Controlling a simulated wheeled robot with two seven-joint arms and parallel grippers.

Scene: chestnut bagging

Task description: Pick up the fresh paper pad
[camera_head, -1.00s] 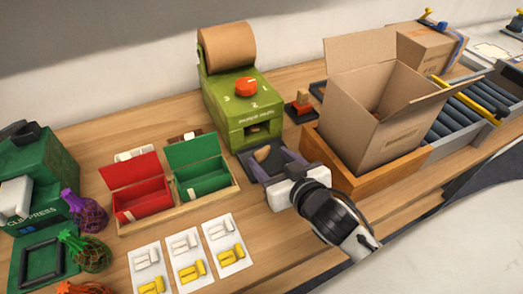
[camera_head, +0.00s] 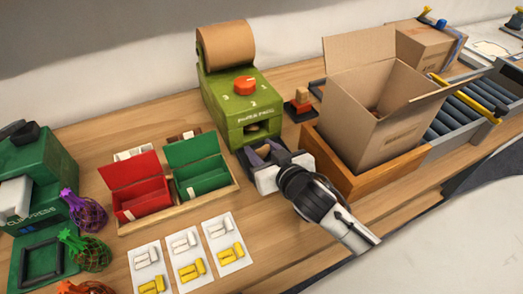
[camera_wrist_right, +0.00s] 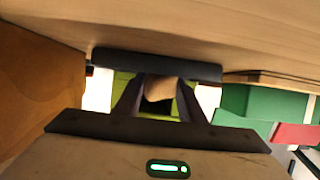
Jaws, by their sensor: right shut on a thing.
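My right gripper (camera_head: 265,155) is at the front of the green paper machine (camera_head: 250,115), over the dark tray below its slot. Its purple-grey fingers are closed on the brown paper pad (camera_wrist_right: 160,88). In the right wrist view the pad shows between the two fingers (camera_wrist_right: 158,98). In the head view the fingers and wrist hide most of the pad. I cannot tell whether it still touches the tray. My left gripper is not in view.
An open cardboard box (camera_head: 372,110) in a wooden holder stands close on the right of my right gripper. Red (camera_head: 140,190) and green (camera_head: 200,170) bins stand to the left. White cards (camera_head: 187,255) lie in front. A brown paper roll (camera_head: 226,42) tops the machine.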

